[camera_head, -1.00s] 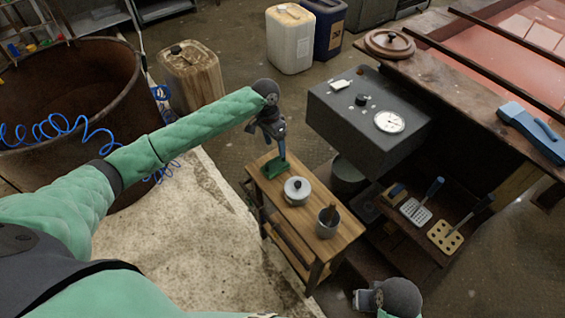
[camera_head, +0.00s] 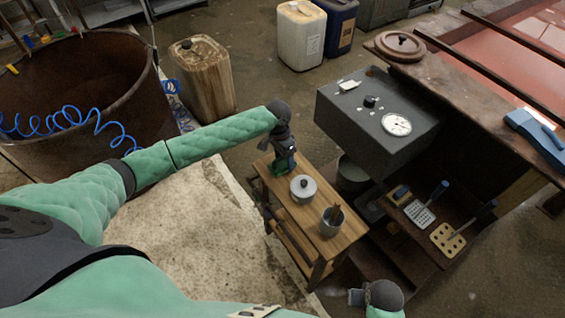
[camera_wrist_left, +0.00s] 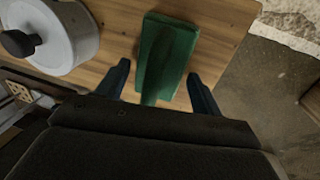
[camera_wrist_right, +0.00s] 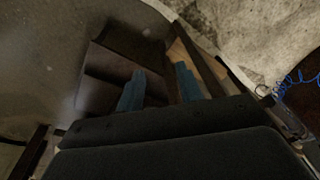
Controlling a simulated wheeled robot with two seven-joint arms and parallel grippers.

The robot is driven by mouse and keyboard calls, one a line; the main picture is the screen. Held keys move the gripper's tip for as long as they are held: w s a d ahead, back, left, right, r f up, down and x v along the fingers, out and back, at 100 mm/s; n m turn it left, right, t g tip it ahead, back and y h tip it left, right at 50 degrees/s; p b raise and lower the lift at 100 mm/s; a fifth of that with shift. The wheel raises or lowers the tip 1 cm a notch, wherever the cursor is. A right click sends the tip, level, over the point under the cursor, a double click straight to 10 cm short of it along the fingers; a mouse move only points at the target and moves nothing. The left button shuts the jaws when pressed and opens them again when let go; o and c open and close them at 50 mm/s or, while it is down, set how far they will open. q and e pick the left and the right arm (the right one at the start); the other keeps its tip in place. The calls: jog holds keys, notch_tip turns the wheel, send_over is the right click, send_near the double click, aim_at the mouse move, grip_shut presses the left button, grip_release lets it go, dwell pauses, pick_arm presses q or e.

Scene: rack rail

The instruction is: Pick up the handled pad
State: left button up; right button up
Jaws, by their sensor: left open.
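The handled pad, a green block with a raised grip (camera_wrist_left: 168,52), lies on the small wooden table between the fingers of my left gripper (camera_wrist_left: 160,82). In the head view the green pad (camera_head: 277,167) is partly hidden by my left gripper (camera_head: 287,160), which points down over it. The left jaws are open, with a finger on each side of the pad's near end and visible gaps to it. My right gripper (camera_wrist_right: 160,85) has its fingers apart and holds nothing; it also shows at the bottom of the head view (camera_head: 357,297).
A lidded pot (camera_head: 303,188) and a cup with a wooden stick (camera_head: 331,219) stand on the table (camera_head: 322,250) near the pad. A grey box with a dial (camera_head: 375,125) is to the right. A blue handled tool (camera_head: 535,135) lies on the far-right bench.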

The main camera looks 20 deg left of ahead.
pick_arm(q)
jog(key=shift+c, duration=0.2)
jog(key=c, duration=0.8)
pick_arm(e)
jog(key=shift+f, duration=0.1)
